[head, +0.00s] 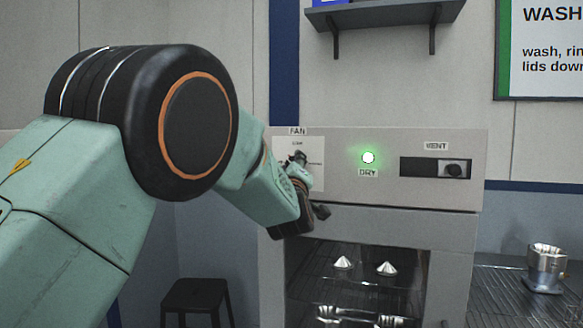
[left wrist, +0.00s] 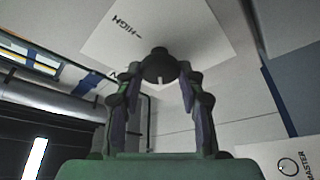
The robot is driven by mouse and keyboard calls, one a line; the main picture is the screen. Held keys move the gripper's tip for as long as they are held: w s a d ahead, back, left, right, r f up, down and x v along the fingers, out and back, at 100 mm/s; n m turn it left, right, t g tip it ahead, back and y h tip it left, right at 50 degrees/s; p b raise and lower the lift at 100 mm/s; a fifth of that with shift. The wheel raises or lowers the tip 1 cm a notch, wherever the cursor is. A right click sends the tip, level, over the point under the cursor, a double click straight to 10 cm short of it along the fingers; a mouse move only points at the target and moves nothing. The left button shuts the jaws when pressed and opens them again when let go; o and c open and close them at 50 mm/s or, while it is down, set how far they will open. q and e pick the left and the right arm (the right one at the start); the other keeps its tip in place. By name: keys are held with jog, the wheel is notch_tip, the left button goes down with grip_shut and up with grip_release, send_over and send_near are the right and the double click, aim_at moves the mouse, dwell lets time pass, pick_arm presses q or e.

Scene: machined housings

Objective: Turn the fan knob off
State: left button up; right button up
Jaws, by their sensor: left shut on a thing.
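The fan knob (left wrist: 159,64) is a dark round knob with a short white mark, on a white card (left wrist: 205,28) where the word HIGH can be read. In the left wrist view my left gripper (left wrist: 158,74) has its two fingers on either side of the knob, shut on it. In the head view the same gripper (head: 299,162) is at the white card (head: 285,146) under the FAN label (head: 297,131), and it mostly hides the knob. My right gripper is not in view.
The cabinet front carries a lit green DRY lamp (head: 369,158) and a VENT slider (head: 453,169). Below is an open bay with a rack and metal parts. A dark stool (head: 195,293) stands lower left. A metal cup (head: 545,268) stands on the right counter. A shelf (head: 385,14) hangs above.

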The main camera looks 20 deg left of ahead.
pick_arm(q)
jog(key=shift+r+n+g+y+p, duration=0.15)
jog(key=shift+n+g+p, duration=0.45)
jog(key=shift+n, duration=1.6)
jog(key=shift+f+n+g+y+p, duration=0.2)
jog(key=shift+n+g, duration=0.8)
jog(key=shift+n, duration=1.2)
jog(key=o, duration=1.1)
jog(key=shift+w+d, duration=0.15)
jog(key=shift+o, duration=0.2)
